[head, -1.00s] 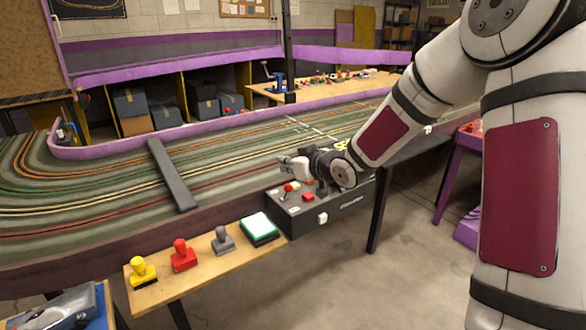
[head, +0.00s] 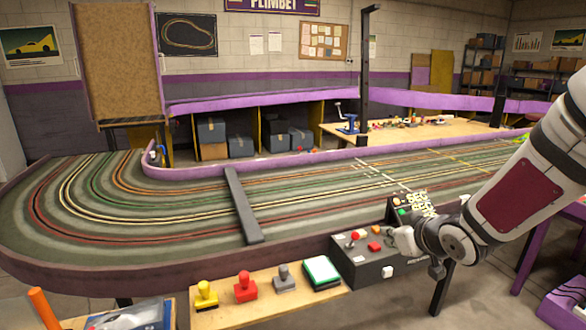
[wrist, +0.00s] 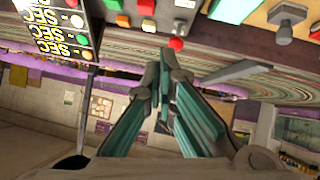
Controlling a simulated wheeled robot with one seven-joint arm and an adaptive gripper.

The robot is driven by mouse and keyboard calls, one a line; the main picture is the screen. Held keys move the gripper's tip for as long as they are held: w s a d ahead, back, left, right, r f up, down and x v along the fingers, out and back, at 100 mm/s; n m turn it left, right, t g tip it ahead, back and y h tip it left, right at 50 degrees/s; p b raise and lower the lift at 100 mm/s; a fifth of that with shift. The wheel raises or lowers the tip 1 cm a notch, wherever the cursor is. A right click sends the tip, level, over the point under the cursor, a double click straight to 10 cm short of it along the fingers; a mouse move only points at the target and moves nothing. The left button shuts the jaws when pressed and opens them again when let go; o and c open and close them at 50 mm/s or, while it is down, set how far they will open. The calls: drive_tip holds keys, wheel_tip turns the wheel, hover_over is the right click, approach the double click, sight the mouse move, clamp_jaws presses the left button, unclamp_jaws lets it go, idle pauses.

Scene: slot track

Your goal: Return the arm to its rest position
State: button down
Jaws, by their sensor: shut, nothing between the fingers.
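My gripper (head: 400,238) is at the lower right in the head view, beside the black control box (head: 365,270) with its red lever and buttons. My arm reaches in from the right edge. In the wrist view my gripper's teal-padded fingers (wrist: 165,105) are shut with nothing between them. The wrist picture looks turned over, with the control box's buttons and a panel of lettered plates (wrist: 60,28) along the top. I cannot tell from the head view how far the fingers are from the box.
The slot track (head: 130,205) fills the middle, with a dark bridge bar (head: 243,205) across it. Yellow (head: 206,295), red (head: 246,287) and grey (head: 285,277) stamps and a green-edged pad (head: 321,271) stand on a wooden shelf in front. Open floor lies at the lower right.

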drive_tip(key=s+d+r+m+g+h, duration=0.1)
drive_tip(key=s+r+m+g+h, duration=0.15)
drive_tip(key=s, duration=0.55)
drive_tip(key=s+d+r+m+g+h, duration=0.1)
drive_tip(key=s+r+g+h, duration=0.15)
drive_tip(key=s, duration=0.55)
drive_tip(key=s+a+r+m+g+y, duration=0.1)
drive_tip(key=s+a+g+y, duration=0.15)
drive_tip(key=s, duration=0.85)
drive_tip(key=s+a+r+g+y, duration=0.15)
drive_tip(key=s+a, duration=0.25)
drive_tip(key=s, duration=0.7)
wheel_tip(320, 180, up, 16)
drive_tip(key=t+p, duration=0.2)
drive_tip(key=p, duration=1.2)
drive_tip(key=shift+s+a+f+h, duration=0.2)
drive_tip(key=shift+h, duration=0.2)
drive_tip(key=shift+d, duration=0.1)
